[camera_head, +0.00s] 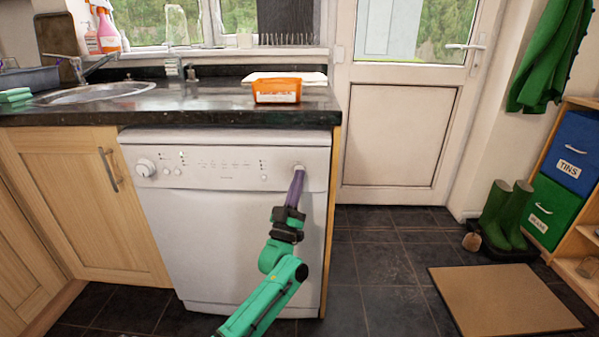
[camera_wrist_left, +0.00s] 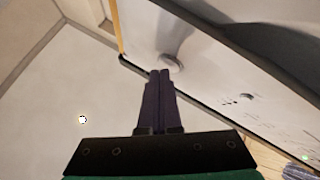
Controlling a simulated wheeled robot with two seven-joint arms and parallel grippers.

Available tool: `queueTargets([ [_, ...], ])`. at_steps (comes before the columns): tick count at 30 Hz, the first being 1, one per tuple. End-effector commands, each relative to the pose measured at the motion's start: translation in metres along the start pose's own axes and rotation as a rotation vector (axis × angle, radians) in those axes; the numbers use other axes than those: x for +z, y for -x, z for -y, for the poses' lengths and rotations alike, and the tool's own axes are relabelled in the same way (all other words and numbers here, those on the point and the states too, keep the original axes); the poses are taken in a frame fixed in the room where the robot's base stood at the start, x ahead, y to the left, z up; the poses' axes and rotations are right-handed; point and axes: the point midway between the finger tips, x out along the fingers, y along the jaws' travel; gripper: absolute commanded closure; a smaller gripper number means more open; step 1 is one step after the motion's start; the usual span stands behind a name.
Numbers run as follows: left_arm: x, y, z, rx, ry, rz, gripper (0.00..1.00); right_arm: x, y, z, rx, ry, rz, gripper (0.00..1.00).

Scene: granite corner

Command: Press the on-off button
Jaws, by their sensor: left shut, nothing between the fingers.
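The white dishwasher (camera_head: 235,225) stands under the dark worktop, with a control panel along its top. A round pale button (camera_head: 298,166) sits at the panel's right end. It also shows in the left wrist view (camera_wrist_left: 173,63), just past my fingertips. My left gripper (camera_head: 299,174) is shut and empty, its purple fingers together and pointing at this button. The fingertips overlap the button's lower edge in the head view; I cannot tell whether they touch it. My right gripper is in neither view.
A larger dial (camera_head: 145,168) and small buttons sit farther left on the panel. An orange tub (camera_head: 277,91) stands on the worktop (camera_head: 200,103) above. Dark floor tiles are clear to the right, up to a brown mat (camera_head: 503,300) and green boots (camera_head: 507,215).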

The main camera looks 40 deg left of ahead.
Motion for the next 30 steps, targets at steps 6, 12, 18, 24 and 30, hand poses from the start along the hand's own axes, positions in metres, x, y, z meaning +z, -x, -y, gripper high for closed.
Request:
queueTargets([
  [6,0.001,-0.002,0.001,0.000,0.000,-0.001,1.00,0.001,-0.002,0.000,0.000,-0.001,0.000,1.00],
  [12,0.002,-0.003,0.002,0.001,-0.001,0.000,1.00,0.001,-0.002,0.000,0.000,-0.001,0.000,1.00],
  [18,-0.004,0.002,-0.003,0.000,-0.001,0.003,1.00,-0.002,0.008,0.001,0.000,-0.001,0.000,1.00],
  [24,-0.005,0.007,-0.005,0.000,-0.001,0.000,1.00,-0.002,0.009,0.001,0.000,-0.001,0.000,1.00],
  [30,-0.008,0.008,-0.008,0.000,0.000,0.001,1.00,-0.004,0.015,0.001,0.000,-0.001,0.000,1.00],
])
